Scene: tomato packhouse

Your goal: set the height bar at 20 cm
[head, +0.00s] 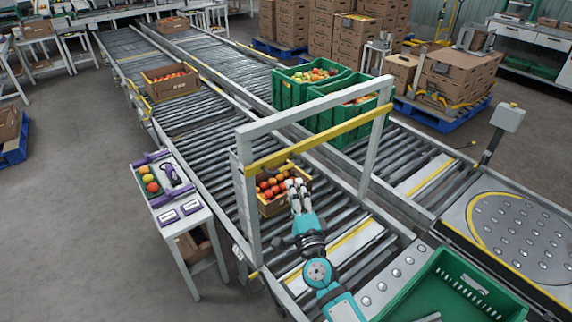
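The height bar (328,134) is a yellow beam across a pale grey portal frame (312,106) that stands over the roller conveyor. It sits below the frame's top beam, and I cannot read any height scale. My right gripper (297,184) is below the bar in the picture, apart from it, with its pale fingers pointing away from me. The fingers overlap a cardboard crate of tomatoes (266,207) on the rollers by the frame. I cannot tell whether they touch it, or whether they are open. My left gripper is not in view.
A small side table (196,217) with purple tools and a sample tray stands left of the frame. Green crates (290,98) stand on the conveyor behind, and an open green crate (407,302) is at the lower right. Another tomato box (171,92) is farther up the line.

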